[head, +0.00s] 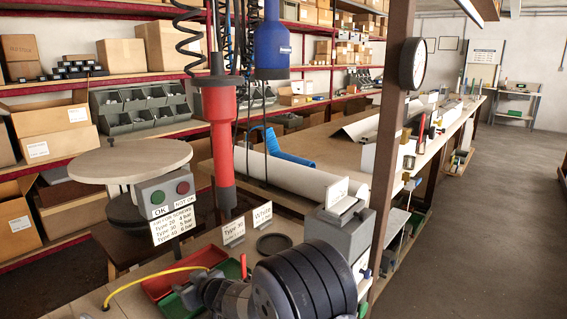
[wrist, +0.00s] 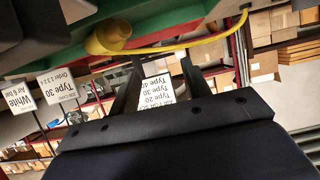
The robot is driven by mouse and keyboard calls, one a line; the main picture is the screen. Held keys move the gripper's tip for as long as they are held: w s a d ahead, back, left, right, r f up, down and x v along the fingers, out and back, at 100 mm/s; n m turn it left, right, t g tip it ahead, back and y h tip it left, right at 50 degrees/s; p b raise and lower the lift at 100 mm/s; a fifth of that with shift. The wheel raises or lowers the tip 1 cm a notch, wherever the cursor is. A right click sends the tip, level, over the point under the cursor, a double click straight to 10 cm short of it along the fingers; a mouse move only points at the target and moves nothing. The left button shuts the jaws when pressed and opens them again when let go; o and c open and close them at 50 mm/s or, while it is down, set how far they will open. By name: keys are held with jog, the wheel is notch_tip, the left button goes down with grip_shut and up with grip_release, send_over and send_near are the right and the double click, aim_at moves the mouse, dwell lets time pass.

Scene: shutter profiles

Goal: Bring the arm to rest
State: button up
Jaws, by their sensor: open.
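My gripper (wrist: 160,68) shows in the wrist view with its two dark fingers apart. Nothing is held between them; an upside-down white sign (wrist: 158,90) shows behind the gap. In the head view my dark arm fills the bottom centre, over the front of the bench, and the finger tips cannot be made out there. The wrist view is turned over, with a green surface (wrist: 215,15) and a yellow hose (wrist: 205,43) close by at its top.
A red tray (head: 160,287) and a green tray (head: 172,306) lie by my arm, with the yellow hose across the bench. A red hanging tool (head: 219,130) and a blue one (head: 272,45) hang above. A button box (head: 166,193) stands left. The aisle floor (head: 490,220) at right is clear.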

jog(key=shift+d+r+p, duration=0.1)
jog(key=shift+r+p, duration=0.25)
jog(key=shift+r, duration=1.2)
jog(key=shift+f, duration=0.1)
